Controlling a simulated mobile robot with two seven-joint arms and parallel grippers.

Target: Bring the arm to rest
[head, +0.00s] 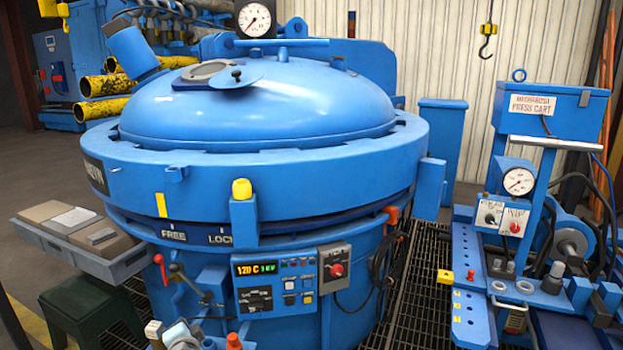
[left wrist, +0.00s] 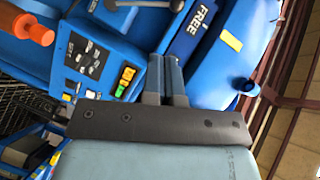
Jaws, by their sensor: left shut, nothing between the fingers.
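My left gripper (left wrist: 164,62) shows in the left wrist view with its two grey fingers together and nothing between them. Behind the fingers is the blue furnace body, with a control panel (left wrist: 98,68) to their left and the FREE label (left wrist: 203,18) to their upper right. I cannot tell how far the fingertips are from these surfaces. In the head view the pit furnace (head: 270,100) stands in the middle with its domed lid down.
The furnace control panel (head: 275,285) faces me. A grey tray (head: 110,262) with boxes stands at the left. A press cart (head: 520,255) with a gauge stands at the right. An orange knob (left wrist: 33,28) is at the upper left in the left wrist view.

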